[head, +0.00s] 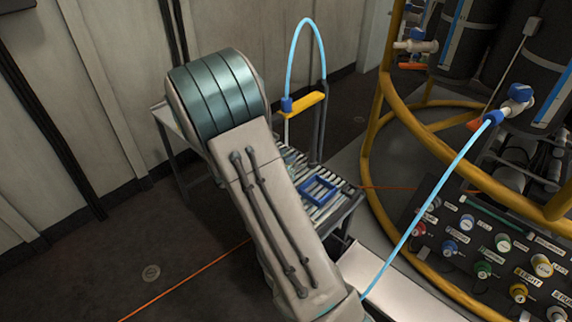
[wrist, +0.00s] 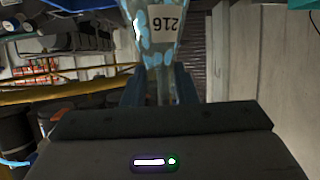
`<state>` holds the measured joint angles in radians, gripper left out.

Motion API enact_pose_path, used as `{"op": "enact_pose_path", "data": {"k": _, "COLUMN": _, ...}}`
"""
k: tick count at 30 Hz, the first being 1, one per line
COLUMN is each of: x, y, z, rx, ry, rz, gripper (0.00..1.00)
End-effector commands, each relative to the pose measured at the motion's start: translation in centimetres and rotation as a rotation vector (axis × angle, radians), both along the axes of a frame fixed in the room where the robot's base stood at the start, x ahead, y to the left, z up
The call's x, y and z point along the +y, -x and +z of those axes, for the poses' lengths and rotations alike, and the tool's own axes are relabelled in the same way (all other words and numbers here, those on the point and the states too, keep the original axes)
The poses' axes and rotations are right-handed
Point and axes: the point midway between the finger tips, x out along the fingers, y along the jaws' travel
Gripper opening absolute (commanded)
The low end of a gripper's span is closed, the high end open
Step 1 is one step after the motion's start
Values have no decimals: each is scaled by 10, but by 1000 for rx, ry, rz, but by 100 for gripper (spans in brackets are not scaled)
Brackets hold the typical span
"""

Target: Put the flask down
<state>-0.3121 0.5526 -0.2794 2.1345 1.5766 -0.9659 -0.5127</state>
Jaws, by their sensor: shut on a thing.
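In the wrist view my gripper (wrist: 158,88) is shut on a clear flask (wrist: 158,52) with blue patches and a white label that reads 216 upside down. The flask's neck sits between the dark blue fingers, and its far part runs out of the top of the picture. In the head view my arm hides the gripper and the flask.
A roller table (head: 335,205) with a blue square frame (head: 318,190) on it stands behind my arm. A light blue hose (head: 430,205) runs down at the right, by a yellow railing (head: 368,130) and a panel of coloured knobs (head: 480,250). The floor at left is clear.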

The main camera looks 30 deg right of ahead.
Motion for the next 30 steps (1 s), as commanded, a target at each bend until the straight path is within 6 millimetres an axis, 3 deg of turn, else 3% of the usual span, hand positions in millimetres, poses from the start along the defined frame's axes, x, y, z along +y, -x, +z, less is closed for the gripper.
{"op": "enact_pose_path", "data": {"k": 3, "x": -12, "y": -4, "z": -1, "rx": 0, "ry": 2, "rz": -3, "gripper": 0}}
{"op": "enact_pose_path", "data": {"k": 9, "x": -10, "y": -4, "z": -35, "rx": 3, "ry": 2, "rz": 0, "gripper": 0}}
{"op": "enact_pose_path", "data": {"k": 21, "x": -10, "y": -4, "z": -39, "rx": 0, "ry": 1, "rz": -1, "gripper": 0}}
{"op": "enact_pose_path", "data": {"k": 22, "x": -10, "y": -4, "z": -39, "rx": 0, "ry": 1, "rz": -1, "gripper": 28}}
{"op": "enact_pose_path", "data": {"k": 24, "x": -10, "y": -4, "z": -38, "rx": -1, "ry": 1, "rz": 0, "gripper": 48}}
{"op": "enact_pose_path", "data": {"k": 30, "x": -10, "y": -4, "z": -38, "rx": -1, "ry": 1, "rz": 0, "gripper": 48}}
